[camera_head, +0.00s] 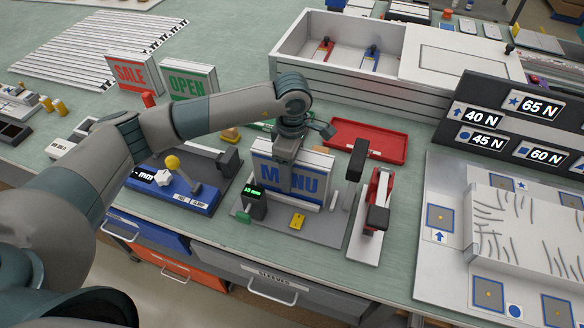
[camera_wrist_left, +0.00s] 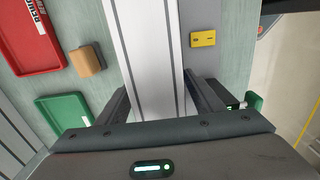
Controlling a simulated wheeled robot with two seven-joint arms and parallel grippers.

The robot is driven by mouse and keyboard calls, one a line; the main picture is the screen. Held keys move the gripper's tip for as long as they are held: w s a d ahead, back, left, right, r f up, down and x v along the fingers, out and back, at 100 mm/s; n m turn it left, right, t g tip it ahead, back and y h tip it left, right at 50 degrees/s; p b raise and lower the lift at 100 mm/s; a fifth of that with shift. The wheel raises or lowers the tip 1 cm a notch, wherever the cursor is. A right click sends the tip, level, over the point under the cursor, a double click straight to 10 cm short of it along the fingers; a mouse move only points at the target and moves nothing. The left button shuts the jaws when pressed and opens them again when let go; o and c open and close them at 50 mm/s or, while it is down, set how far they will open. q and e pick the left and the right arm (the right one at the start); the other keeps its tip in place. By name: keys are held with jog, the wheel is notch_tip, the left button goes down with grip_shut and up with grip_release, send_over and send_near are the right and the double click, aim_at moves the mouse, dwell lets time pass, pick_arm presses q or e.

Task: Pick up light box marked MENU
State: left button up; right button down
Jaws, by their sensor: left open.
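The light box marked MENU (camera_head: 265,172) stands upright on a grey fixture plate in the middle of the bench, in the head view. My left gripper points down over the box. In the left wrist view the box's white, ridged top (camera_wrist_left: 152,50) runs between the two fingers of the gripper (camera_wrist_left: 160,98). The fingers are open, one on each side of the box, with a visible gap beside at least the right finger. The lower fingertips are partly hidden. My right gripper is not in view.
A small device with a green display (camera_head: 252,204) and a yellow piece (camera_head: 297,221) sit close in front of the box. A red tray (camera_head: 366,141) is behind, a red-and-black clamp (camera_head: 376,213) at right. SALE (camera_head: 130,73) and OPEN (camera_head: 188,84) boxes stand back left.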

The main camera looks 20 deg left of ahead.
pick_arm(q)
jog(key=shift+f, duration=0.7)
grip_shut()
jog(key=shift+r, duration=0.1)
jog(key=shift+w+r+b, duration=0.1)
jog(key=shift+r+b, duration=0.35)
jog(key=shift+r, duration=0.3)
notch_tip(320, 180, up, 7)
jog(key=b, duration=0.3)
jog(key=shift+r, duration=0.7)
